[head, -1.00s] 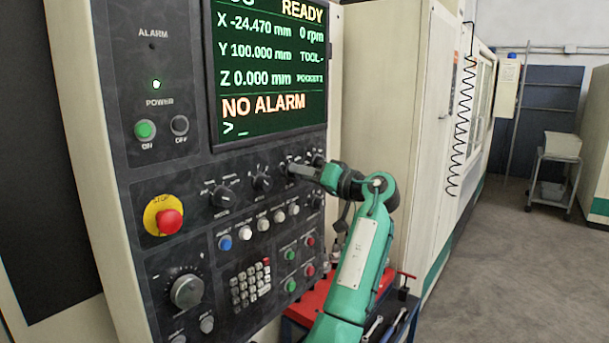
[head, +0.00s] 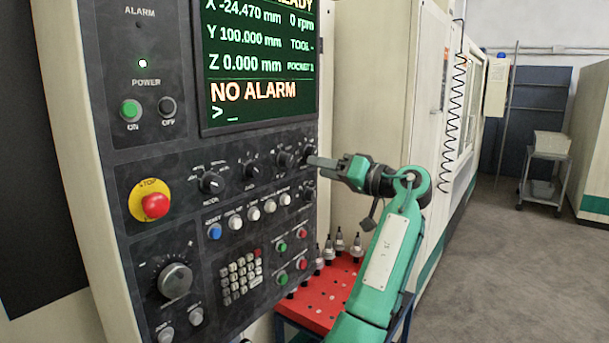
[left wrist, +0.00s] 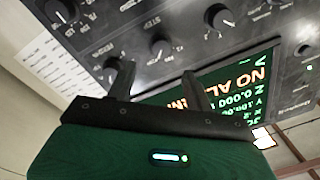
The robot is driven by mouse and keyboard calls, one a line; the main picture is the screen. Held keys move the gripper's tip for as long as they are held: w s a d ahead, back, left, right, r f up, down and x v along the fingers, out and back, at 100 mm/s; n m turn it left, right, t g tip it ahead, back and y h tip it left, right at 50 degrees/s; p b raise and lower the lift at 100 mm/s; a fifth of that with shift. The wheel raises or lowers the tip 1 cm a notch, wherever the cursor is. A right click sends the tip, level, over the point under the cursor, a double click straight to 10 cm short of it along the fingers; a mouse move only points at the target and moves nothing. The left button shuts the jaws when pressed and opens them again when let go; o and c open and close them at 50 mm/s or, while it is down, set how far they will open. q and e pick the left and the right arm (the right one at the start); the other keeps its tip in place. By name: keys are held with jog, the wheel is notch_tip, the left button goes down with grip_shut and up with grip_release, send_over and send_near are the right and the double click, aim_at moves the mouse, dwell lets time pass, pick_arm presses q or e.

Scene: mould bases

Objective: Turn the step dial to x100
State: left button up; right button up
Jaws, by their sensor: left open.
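A row of black dials with white pointers sits below the screen on the machine's control panel. The head view shows the mode dial (head: 211,183), the second dial (head: 250,170) and the third dial (head: 284,159), which seems to be the step dial; its markings are too small to read. My left gripper (head: 316,162) is open and empty, just right of the third dial and apart from it, partly covering a fourth dial (head: 308,153). In the left wrist view, its open fingers (left wrist: 152,80) point at the panel, with a dial (left wrist: 160,45) beyond the gap. My right gripper is not in view.
The screen (head: 260,65) reads NO ALARM. A yellow-and-red stop button (head: 154,204), push buttons and a keypad (head: 241,276) crowd the panel. A red tool cart (head: 325,300) with tool holders stands below my left arm. Open floor lies at the right.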

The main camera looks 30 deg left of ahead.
pick_arm(q)
jog(key=d+b, duration=0.1)
jog(key=d, duration=0.5)
jog(key=shift+s+b, duration=0.15)
jog(key=shift+b, duration=0.15)
jog(key=shift+f, duration=0.15)
